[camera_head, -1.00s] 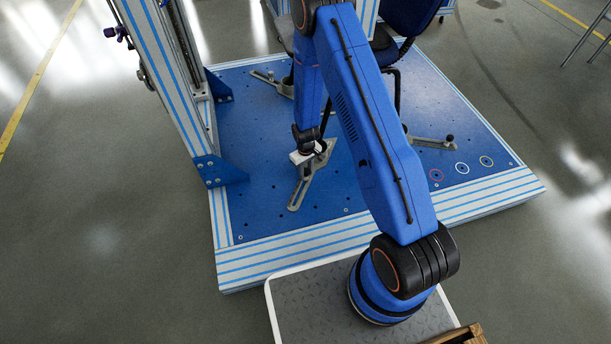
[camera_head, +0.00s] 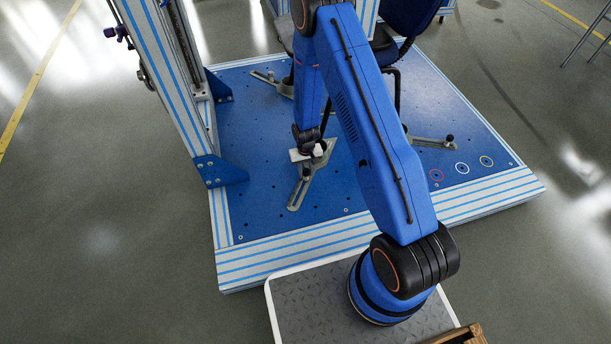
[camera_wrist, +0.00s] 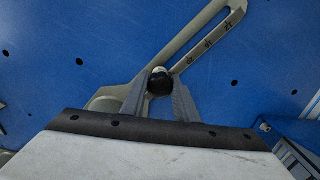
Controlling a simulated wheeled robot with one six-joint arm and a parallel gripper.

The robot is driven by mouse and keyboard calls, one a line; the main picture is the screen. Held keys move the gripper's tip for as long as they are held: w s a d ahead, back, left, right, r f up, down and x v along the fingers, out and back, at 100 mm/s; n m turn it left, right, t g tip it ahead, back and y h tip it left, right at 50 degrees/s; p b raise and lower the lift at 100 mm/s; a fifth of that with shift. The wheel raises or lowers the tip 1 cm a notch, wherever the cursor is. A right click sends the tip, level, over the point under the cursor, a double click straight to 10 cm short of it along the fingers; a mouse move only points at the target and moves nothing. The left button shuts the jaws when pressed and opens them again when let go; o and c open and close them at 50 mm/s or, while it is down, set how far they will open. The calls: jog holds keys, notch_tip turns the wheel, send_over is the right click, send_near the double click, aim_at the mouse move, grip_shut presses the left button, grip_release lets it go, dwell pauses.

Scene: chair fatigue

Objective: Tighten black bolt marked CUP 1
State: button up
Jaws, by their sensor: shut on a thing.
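The black bolt (camera_wrist: 160,82) sits on a grey slotted clamp arm (camera_wrist: 200,45) on the blue plate, in the middle of the wrist view. It has a rounded black head with a small pale spot on top. My gripper (camera_wrist: 161,90) has its two grey fingers on either side of the bolt head, shut on it. In the head view my gripper (camera_head: 310,158) is low over the same clamp arm (camera_head: 299,188), and the bolt is hidden there. Small dark marks show along the slot, but I cannot read a CUP 1 label.
The blue perforated plate (camera_head: 260,200) has striped aluminium edges. Another clamp arm (camera_head: 432,141) lies to the right and one (camera_head: 270,82) at the back. A striped upright frame (camera_head: 165,75) stands at left. A dark blue chair (camera_head: 410,18) stands behind my arm.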

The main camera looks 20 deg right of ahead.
jog(key=m, duration=0.4)
dwell(0.3)
jog(key=m, duration=0.4)
jog(key=o, duration=1.1)
jog(key=shift+c, duration=0.2)
